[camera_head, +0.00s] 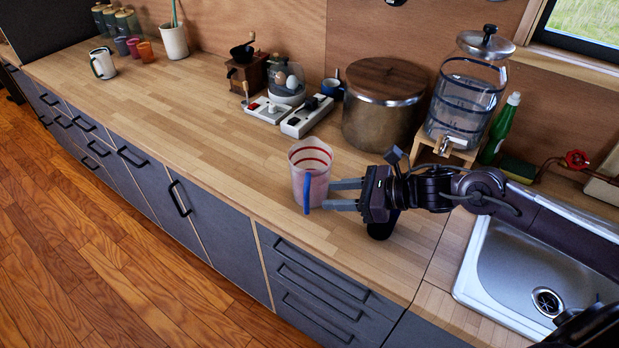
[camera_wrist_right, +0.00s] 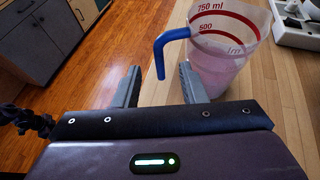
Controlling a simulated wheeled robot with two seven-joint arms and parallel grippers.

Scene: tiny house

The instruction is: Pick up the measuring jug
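The measuring jug (camera_head: 311,160) is clear and pinkish, with red markings and a blue handle. It stands upright on the wooden counter, handle towards the front edge. My right gripper (camera_head: 327,195) is open beside the jug's right side, its fingertips pointing at it. In the right wrist view the jug (camera_wrist_right: 226,45) is just beyond the fingertips, and its blue handle (camera_wrist_right: 161,55) appears in the gap between the fingers. Nothing is gripped. Whether a finger touches the jug I cannot tell. My left gripper is not in view.
Behind the jug are a large wood-lidded pot (camera_head: 380,115), a glass drink dispenser (camera_head: 465,95) and a white socket block (camera_head: 307,116). A sink (camera_head: 530,265) lies to the right. The counter (camera_head: 200,130) left of the jug is clear.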

